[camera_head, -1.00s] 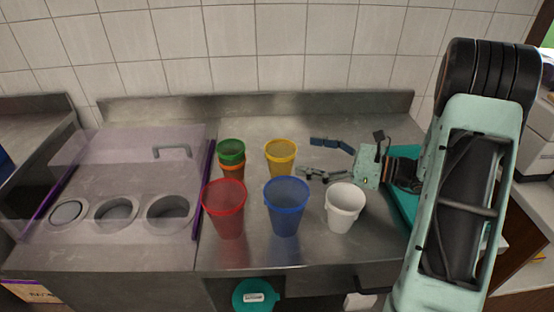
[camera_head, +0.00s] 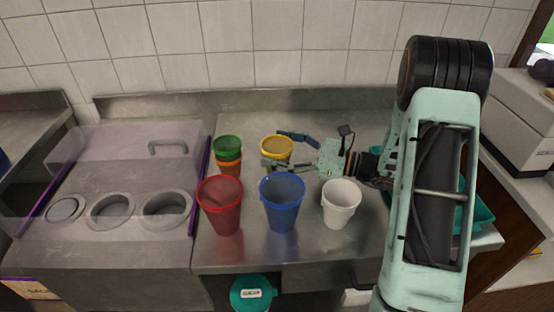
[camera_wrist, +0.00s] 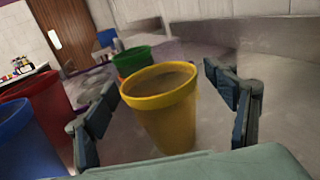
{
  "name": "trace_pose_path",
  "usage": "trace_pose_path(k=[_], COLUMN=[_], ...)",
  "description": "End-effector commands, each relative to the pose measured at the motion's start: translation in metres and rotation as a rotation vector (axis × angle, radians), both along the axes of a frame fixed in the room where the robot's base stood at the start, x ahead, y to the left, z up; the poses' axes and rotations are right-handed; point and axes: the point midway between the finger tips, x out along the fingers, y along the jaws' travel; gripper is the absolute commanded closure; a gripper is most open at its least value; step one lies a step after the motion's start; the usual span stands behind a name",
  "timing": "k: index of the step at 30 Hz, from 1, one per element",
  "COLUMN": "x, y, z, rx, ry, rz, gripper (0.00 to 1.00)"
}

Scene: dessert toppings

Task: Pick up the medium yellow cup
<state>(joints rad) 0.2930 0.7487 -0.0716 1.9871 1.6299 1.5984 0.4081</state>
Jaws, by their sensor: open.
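The yellow cup (camera_head: 276,150) stands upright on the steel counter, behind the blue cup and right of the green cup. My gripper (camera_head: 277,150) reaches in from the right with its jaws open. In the head view one finger is behind the cup and the other overlaps its lower front side. In the wrist view the yellow cup (camera_wrist: 160,108) sits between the two open blue-grey fingers, with visible gaps on both sides. Part of the cup's lower body is hidden in the head view by the near finger and the blue cup.
A green cup (camera_head: 227,147) is stacked with an orange cup (camera_head: 230,167) to the left. A red cup (camera_head: 220,207), a blue cup (camera_head: 282,205) and a white cup (camera_head: 340,205) stand in front. A clear-lidded topping station (camera_head: 110,150) is at left. The back counter is clear.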

Motion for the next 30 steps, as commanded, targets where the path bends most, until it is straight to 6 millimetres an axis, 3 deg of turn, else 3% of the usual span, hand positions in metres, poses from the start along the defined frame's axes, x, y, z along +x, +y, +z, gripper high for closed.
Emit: trace_pose_path(k=[3, 13, 22, 30], x=[0.000, 0.000, 0.000, 0.000], y=[0.000, 0.000, 0.000, -0.001], z=[0.000, 0.000, 0.006, 0.052], rx=[0.000, 0.000, 0.000, 0.000], ry=[0.000, 0.000, -0.002, -0.006], rz=[0.000, 0.000, 0.000, -0.001], gripper=[0.24, 0.59, 0.59, 0.60])
